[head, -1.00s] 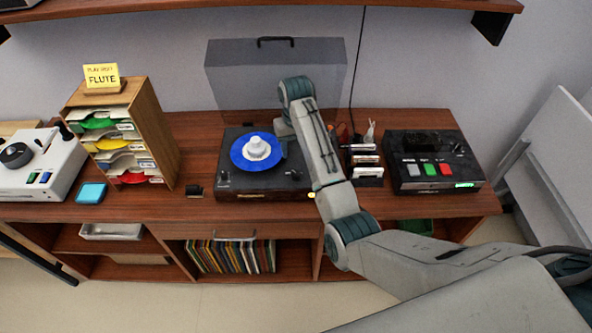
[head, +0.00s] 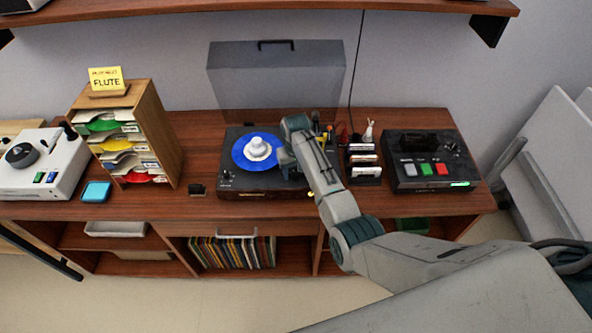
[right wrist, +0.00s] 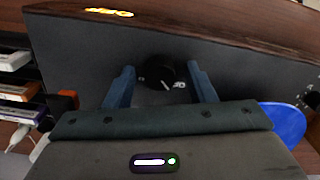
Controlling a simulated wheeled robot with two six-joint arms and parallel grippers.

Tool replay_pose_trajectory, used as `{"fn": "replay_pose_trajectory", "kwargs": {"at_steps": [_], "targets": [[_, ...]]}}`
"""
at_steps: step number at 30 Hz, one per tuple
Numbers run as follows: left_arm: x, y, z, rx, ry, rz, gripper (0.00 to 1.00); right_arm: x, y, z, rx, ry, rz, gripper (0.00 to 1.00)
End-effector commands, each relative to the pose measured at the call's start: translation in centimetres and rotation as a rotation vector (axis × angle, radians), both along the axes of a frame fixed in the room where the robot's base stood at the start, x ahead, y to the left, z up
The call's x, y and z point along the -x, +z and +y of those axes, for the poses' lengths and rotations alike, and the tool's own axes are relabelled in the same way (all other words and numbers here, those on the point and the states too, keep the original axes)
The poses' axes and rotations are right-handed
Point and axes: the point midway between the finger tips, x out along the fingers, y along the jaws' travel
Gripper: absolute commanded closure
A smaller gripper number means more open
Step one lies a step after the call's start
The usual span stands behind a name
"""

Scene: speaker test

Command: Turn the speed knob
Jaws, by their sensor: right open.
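The speed knob (right wrist: 160,74) is a small black knob with a white pointer line and small white markings beside it, on the turntable's dark top in the right wrist view. In the head view my arm hides it. The turntable (head: 235,182) carries a blue record (head: 241,157) with a white centre piece. My right gripper (head: 290,162) is over the turntable's right part. In the right wrist view its two blue fingers (right wrist: 162,76) are open, one on each side of the knob, with gaps to it. My left gripper is not in view.
A smoky lid (head: 276,75) stands up behind the turntable. To the right are a card rack (head: 364,161) and a black deck with coloured buttons (head: 428,166). A wooden sorter (head: 155,125) stands to the left, and a shelf (head: 300,8) overhangs above.

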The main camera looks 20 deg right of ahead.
Motion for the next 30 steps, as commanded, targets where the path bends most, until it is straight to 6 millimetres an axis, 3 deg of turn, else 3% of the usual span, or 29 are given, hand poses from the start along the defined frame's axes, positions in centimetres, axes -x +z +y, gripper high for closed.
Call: {"fn": "replay_pose_trajectory", "kwargs": {"at_steps": [1, 7, 8, 19, 30], "targets": [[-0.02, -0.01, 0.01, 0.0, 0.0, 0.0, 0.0, 0.0, 0.01, -0.01, 0.0, 0.0, 0.0, 0.54], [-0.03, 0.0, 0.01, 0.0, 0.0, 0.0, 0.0, 0.0, 0.03, -0.01, 0.0, 0.0, 0.0, 0.93], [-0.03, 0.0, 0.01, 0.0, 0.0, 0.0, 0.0, 0.0, 0.03, -0.01, 0.0, 0.0, 0.0, 0.95], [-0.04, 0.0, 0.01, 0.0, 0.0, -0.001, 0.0, -0.02, 0.06, -0.01, 0.0, -0.062, 0.0, 0.95], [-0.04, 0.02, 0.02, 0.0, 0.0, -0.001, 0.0, -0.07, 0.09, 0.01, 0.0, -0.345, 0.0, 0.95]]}}
